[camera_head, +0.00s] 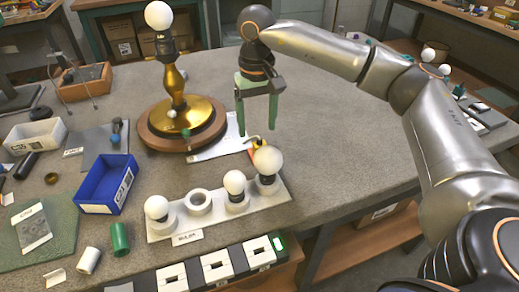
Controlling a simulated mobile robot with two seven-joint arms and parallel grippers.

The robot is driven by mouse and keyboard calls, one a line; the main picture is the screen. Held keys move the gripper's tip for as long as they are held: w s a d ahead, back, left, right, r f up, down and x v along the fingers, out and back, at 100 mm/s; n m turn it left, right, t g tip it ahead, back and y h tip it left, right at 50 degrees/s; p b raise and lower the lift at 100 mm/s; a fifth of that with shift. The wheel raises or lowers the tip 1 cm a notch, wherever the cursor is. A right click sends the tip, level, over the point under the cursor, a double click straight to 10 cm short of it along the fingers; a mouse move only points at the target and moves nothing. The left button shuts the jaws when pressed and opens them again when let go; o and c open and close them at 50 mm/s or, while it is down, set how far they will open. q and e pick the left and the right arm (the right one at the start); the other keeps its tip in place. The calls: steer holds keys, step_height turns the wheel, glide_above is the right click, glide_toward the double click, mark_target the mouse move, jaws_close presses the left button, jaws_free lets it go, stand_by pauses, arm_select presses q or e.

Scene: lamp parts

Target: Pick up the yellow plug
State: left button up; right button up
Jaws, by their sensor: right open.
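The yellow plug (257,147) shows as a small yellow and orange piece on the grey table, just behind the largest bulb of the rack. The bulb hides part of it. A thin light cord or wire seems to run from it toward the lamp. My right gripper (257,132) has green fingers pointing down, spread apart and empty. Its fingertips appear just above and around the plug in the picture; I cannot tell the height gap. My left gripper is out of view.
A brass lamp (176,90) with a white bulb stands on a round wooden base left of the gripper. A white rack (220,212) with several bulbs stands in front. A blue bin (107,186) is at left. The table right of the gripper is clear.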

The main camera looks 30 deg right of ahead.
mark_target(259, 142)
steer(key=f, duration=0.6)
steer(key=shift+s+d, duration=0.15)
steer(key=shift+d, duration=0.05)
jaws_close()
stand_by(0.4)
